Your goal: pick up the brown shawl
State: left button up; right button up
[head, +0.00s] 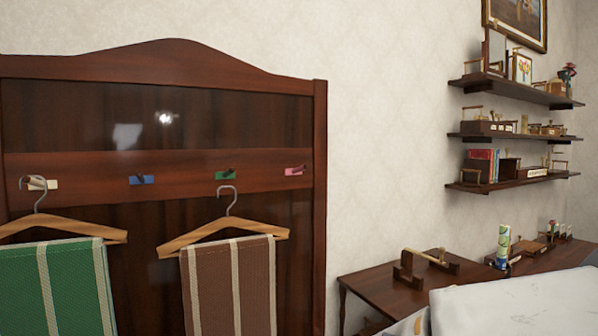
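The brown shawl (211,290) has pale stripes and hangs folded over a wooden hanger (190,241). The hanger's metal hook hangs on the peg with the green tag (225,175), on the dark wooden rack. The shawl's lower end is cut off by the bottom edge of the head view. A green shawl (75,285) with pale stripes hangs on another hanger to its left, with a gap between the two. Neither of my grippers shows in the head view.
Pegs with blue (142,180) and pink (295,171) tags are empty. A dark side table (385,290) with wooden items stands to the right, beside a white-covered surface (520,305). Loaded wall shelves (520,182) are at the upper right.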

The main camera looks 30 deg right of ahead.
aim_at(229, 287)
jog(key=u, duration=0.1)
jog(key=k, duration=0.35)
jog(key=z, duration=1.55)
jog(key=i, duration=0.95)
jog(key=u, duration=0.7)
jog(key=i, duration=0.65)
jog(key=u, duration=0.7)
